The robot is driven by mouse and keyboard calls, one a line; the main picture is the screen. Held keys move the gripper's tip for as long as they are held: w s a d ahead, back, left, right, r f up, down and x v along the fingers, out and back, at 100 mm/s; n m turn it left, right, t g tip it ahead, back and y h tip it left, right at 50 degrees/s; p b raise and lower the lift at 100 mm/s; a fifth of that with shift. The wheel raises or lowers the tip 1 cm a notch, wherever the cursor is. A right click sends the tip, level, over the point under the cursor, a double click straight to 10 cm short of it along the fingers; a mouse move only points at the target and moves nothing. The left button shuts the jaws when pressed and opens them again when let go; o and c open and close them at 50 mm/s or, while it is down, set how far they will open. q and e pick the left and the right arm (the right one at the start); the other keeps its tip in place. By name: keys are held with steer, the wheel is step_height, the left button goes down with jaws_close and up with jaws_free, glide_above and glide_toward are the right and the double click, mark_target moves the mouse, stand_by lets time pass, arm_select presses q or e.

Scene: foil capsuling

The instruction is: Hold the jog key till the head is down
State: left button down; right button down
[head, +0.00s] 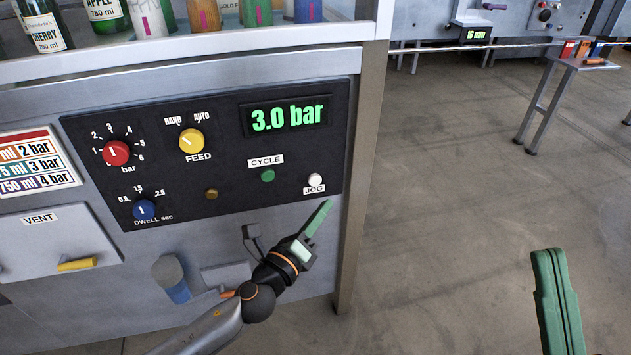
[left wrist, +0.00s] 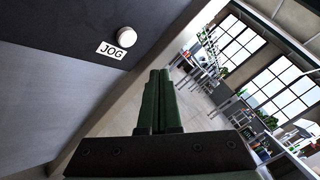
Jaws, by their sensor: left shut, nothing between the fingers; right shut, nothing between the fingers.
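The white round jog key (head: 315,180) sits at the lower right of the black control panel (head: 230,205), with its JOG label just below it. In the left wrist view the jog key (left wrist: 126,37) stands out from the panel, up and left of my fingertips. My left gripper (head: 325,206) is shut and empty, just below and right of the key; I see a gap between them in the left wrist view (left wrist: 160,75). My right gripper (head: 546,255) is shut and empty at the lower right, away from the panel. The head that the key drives is not identifiable here.
The panel also carries a green CYCLE button (head: 268,175), a yellow FEED knob (head: 191,140), a red bar knob (head: 116,153) and a blue dwell knob (head: 144,210). The display (head: 289,116) reads 3.0 bar. Bottles stand on the shelf above.

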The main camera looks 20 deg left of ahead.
mark_target(320, 179)
arm_select(q)
steer(key=shift+w+a, duration=0.7)
steer(key=shift+w, duration=0.35)
steer(key=shift+w+a, duration=0.7)
steer(key=shift+w, duration=0.3)
steer(key=shift+w, duration=0.1)
stand_by(0.4)
steer(key=shift+w+a, duration=0.25)
steer(key=shift+w+a, duration=0.3)
steer(key=shift+w, duration=0.15)
stand_by(1.7)
steer(key=shift+s, duration=0.1)
stand_by(1.5)
steer(key=shift+s+d, duration=0.55)
steer(key=shift+s, duration=0.15)
steer(key=shift+s+d, duration=0.7)
steer(key=shift+s, duration=0.35)
steer(key=shift+s+d, duration=0.7)
steer(key=shift+s, duration=0.35)
